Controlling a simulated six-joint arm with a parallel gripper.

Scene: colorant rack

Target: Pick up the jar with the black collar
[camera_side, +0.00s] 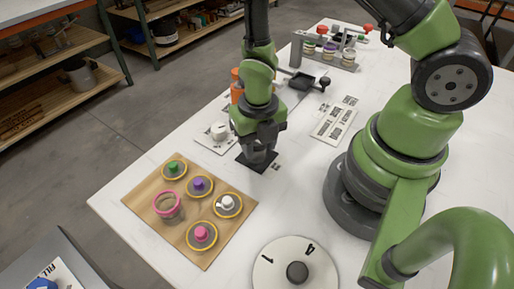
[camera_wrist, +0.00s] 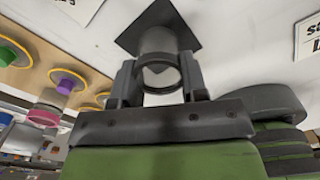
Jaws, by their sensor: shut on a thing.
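The jar with the black collar (camera_wrist: 158,42) is between the two fingers of my gripper (camera_wrist: 157,78) in the wrist view. It looks clear and grey, with a dark ring around its near end. The fingers are shut on its sides. In the side view my gripper (camera_side: 258,146) points down at a black square pad (camera_side: 246,163), and the jar (camera_side: 258,157) shows only partly below the fingers. The pad (camera_wrist: 128,40) also shows behind the jar in the wrist view. I cannot tell whether the jar touches the pad.
A wooden board (camera_side: 218,250) at the front left holds a pink-collared jar (camera_side: 167,204) and several coloured knobbed lids in yellow rings. A white round dial (camera_side: 270,272) is at the front. A grey rack (camera_side: 345,62) with small jars stands at the back. White label plates lie nearby.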

